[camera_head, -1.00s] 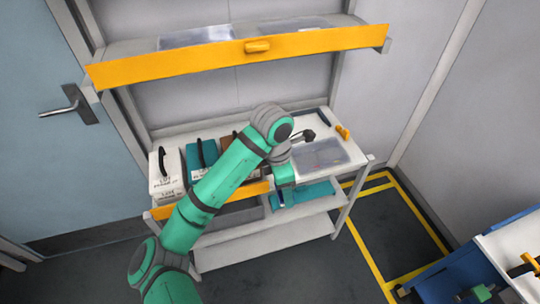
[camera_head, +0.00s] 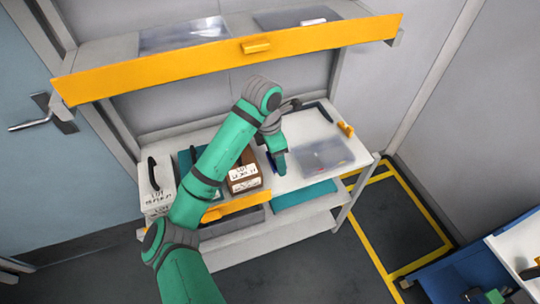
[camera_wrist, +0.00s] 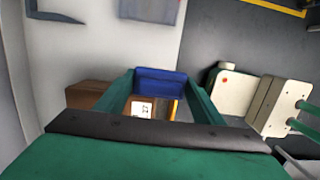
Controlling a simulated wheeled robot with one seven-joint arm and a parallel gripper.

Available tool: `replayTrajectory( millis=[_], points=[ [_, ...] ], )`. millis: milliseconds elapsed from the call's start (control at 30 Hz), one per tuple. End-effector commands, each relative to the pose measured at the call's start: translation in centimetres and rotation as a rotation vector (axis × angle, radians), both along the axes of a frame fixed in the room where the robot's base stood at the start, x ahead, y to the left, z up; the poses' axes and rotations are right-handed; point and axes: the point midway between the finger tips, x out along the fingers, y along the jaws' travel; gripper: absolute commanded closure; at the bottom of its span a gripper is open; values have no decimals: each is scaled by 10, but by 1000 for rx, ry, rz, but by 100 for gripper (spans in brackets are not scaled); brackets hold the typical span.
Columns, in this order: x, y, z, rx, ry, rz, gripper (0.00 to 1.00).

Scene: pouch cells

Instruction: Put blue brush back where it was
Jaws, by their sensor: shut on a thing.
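My gripper (camera_head: 279,163) is over the white top of the trolley, between the brown box and the clear tray. In the wrist view my gripper (camera_wrist: 162,88) has its two green fingers on either side of a blue block-like thing, which I take to be the blue brush (camera_wrist: 160,80). It is held at the fingertips. In the head view only a thin dark blue sliver, perhaps the brush (camera_head: 271,161), shows beside the gripper. Whether the brush touches anything below cannot be told.
A white box (camera_head: 155,187), a teal box (camera_head: 184,160) and a labelled brown box (camera_head: 243,178) stand left on the trolley. A yellow-edged shelf (camera_head: 230,56) hangs above.

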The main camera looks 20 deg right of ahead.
Motion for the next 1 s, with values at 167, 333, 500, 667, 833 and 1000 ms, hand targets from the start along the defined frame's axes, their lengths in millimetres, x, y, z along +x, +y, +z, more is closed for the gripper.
replayTrajectory(
  millis=[167,333,500,667,833,1000],
  points=[
    [36,-8,-18,-2,5,0,59],
    [61,-10,-47,-1,5,1,59],
    [78,-11,-65,2,1,1,59],
    [85,-11,-73,2,-1,1,59],
    [89,-10,-94,3,0,2,59],
    [89,-12,-107,1,-1,2,59]
  ],
)
